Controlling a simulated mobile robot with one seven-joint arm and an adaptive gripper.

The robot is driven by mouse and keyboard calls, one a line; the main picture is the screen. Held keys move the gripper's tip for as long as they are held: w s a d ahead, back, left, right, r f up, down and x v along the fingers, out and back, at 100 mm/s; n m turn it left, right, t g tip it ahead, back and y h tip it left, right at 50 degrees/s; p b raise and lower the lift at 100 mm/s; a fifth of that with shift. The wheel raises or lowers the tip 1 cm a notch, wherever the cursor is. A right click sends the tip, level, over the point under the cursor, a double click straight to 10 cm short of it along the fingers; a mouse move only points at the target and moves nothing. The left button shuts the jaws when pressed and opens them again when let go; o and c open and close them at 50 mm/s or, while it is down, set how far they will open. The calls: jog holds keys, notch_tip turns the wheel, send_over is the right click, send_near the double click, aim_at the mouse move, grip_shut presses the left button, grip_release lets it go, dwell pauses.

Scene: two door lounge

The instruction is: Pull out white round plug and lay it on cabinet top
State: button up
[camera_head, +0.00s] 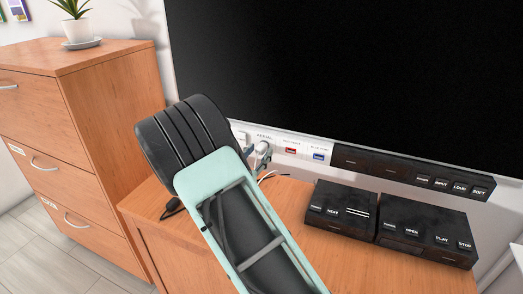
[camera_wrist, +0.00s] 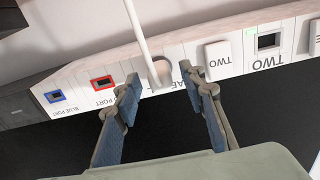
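The white round plug (camera_wrist: 161,72) sits in the pale wall strip in the wrist view, with a white cable running up from it. My gripper (camera_wrist: 158,80) is open, its two blue-grey fingers on either side of the plug with visible gaps. I cannot tell how deep the fingertips reach. In the head view my arm covers much of the strip, and I cannot make out the plug clearly there. The wooden cabinet top (camera_head: 286,199) lies below the strip, partly hidden by my arm.
The strip also has a red port (camera_head: 290,150), a blue port (camera_head: 318,157) and a white block (camera_wrist: 218,57). Two black boxes, one left (camera_head: 341,211) and one right (camera_head: 427,233), occupy the right of the cabinet top. A drawer cabinet (camera_head: 115,100) stands left; a large black screen (camera_head: 350,70) is above.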

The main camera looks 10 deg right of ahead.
aim_at(258, 153)
jog(key=shift+x, duration=1)
jog(key=shift+b, duration=0.45)
dwell(0.5)
grip_shut()
jog(key=shift+a, duration=0.1)
jog(key=shift+v, duration=3)
